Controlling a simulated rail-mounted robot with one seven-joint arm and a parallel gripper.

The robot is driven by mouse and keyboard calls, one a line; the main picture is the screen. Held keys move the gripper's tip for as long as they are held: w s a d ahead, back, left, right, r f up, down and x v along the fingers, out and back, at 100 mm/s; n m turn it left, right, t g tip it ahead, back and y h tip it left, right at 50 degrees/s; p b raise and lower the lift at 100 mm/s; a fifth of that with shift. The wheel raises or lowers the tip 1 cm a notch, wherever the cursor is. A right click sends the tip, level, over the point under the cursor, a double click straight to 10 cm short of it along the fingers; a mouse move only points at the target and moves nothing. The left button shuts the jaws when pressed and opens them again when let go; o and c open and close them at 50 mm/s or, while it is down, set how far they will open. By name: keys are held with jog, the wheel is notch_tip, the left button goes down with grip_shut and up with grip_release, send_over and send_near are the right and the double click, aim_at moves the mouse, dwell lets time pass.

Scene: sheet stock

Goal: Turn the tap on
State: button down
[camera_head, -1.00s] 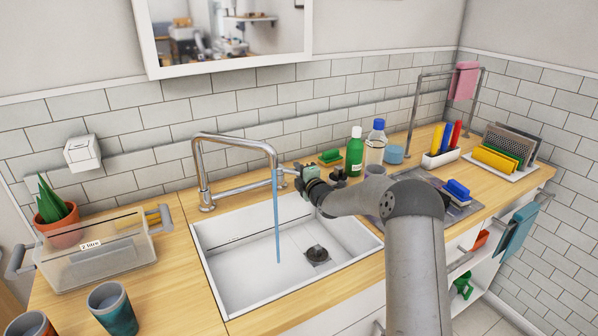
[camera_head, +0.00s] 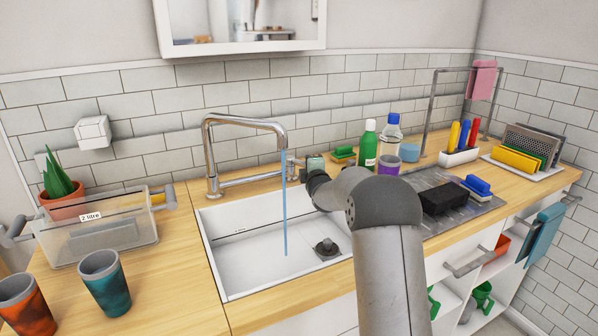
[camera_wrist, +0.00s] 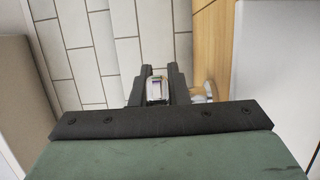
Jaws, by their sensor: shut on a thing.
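The metal tap (camera_head: 210,150) stands at the back of the white sink (camera_head: 235,265), its spout arching over the basin. A blue stream of water (camera_head: 284,215) runs from the spout into the sink. The tap's lever (camera_head: 292,163) is at the right end of the tap body. My gripper (camera_wrist: 160,72) is at this lever, partly hidden by my arm in the head view. In the wrist view its two dark fingers are shut on a small shiny metal piece, the tap lever (camera_wrist: 155,90).
A green bottle (camera_head: 369,147) and a clear blue-capped bottle (camera_head: 391,140) stand behind my arm. Two cups (camera_head: 104,282) (camera_head: 22,303) and a clear box (camera_head: 100,238) are at left.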

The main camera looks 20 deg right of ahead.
jog(key=c, duration=1.4)
grip_release()
jog(key=s+a+b, duration=0.1)
jog(key=s+b, duration=0.1)
jog(key=s, duration=1.5)
jog(key=shift+s+a, duration=0.2)
jog(key=shift+a, duration=0.05)
jog(key=shift+r, duration=0.1)
jog(key=s+a+r+m+g+p, duration=0.5)
jog(key=s+r+m+g+p, duration=0.2)
jog(key=s+r+p, duration=0.65)
jog(key=s+a+r+m+g+p, duration=0.2)
jog(key=s+p, duration=0.3)
jog(key=s, duration=0.3)
jog(key=s+a+r+m+g+y+p, duration=0.1)
jog(key=s+m+g+p, duration=0.3)
jog(key=s, duration=0.5)
jog(key=s+a+r+m+g+p, duration=0.2)
jog(key=s+r+m+g+p, duration=0.1)
jog(key=s+p, duration=0.4)
jog(key=shift+s+a+m+g+y, duration=0.3)
jog(key=shift+s+a+m, duration=0.1)
jog(key=shift+s+m, duration=0.3)
